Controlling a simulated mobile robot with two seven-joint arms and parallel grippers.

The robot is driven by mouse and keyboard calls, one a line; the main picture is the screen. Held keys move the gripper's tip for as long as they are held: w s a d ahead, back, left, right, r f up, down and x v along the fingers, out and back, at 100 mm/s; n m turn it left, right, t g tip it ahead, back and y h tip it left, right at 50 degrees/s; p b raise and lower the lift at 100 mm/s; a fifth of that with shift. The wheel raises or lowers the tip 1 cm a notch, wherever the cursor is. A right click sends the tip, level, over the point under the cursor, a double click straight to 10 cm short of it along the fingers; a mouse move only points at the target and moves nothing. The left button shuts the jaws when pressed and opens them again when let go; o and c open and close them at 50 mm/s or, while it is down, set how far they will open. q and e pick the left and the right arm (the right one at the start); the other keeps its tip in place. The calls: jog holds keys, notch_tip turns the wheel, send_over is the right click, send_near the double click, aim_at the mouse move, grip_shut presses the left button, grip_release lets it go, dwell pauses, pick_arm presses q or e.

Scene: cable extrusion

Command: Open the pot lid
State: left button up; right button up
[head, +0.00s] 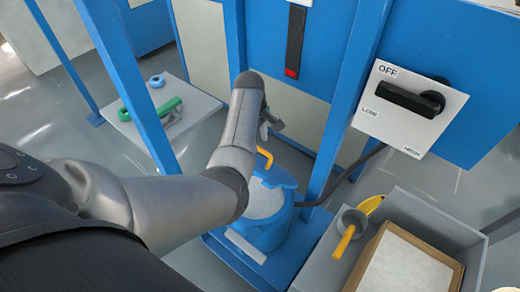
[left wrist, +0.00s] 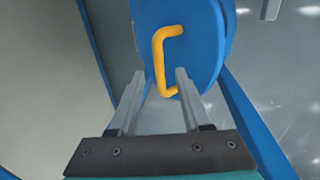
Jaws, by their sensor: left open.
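The blue pot (head: 262,232) stands on a blue base below my left forearm in the head view. Its blue lid (head: 281,177) carries a bent yellow handle (head: 265,157), and a pale surface shows in front of the lid. In the left wrist view, the lid (left wrist: 205,40) and the yellow handle (left wrist: 158,62) are just ahead of my fingers. My left gripper (left wrist: 160,78) is open, and the handle's lower end lies between its fingertips, nearer the right one. I cannot tell whether they touch. In the head view, the left gripper (head: 270,122) is partly hidden behind its wrist.
Blue frame posts (head: 337,110) rise beside the pot. A switch panel (head: 410,108) with OFF, LOW and HIGH marks is at right. A grey bin (head: 440,225) holds a box and a yellow-handled tool. A low table (head: 195,103) with a green tool is at left.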

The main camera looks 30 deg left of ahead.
aim_at(261, 149)
pick_arm(q)
jog(key=shift+w+d+f+b, duration=0.15)
jog(key=shift+f+b, duration=0.1)
jog(key=shift+f, duration=0.55)
jog(key=shift+w+a+f+b, duration=0.1)
jog(key=shift+f+b, duration=0.15)
jog(key=shift+f, duration=0.5)
grip_shut()
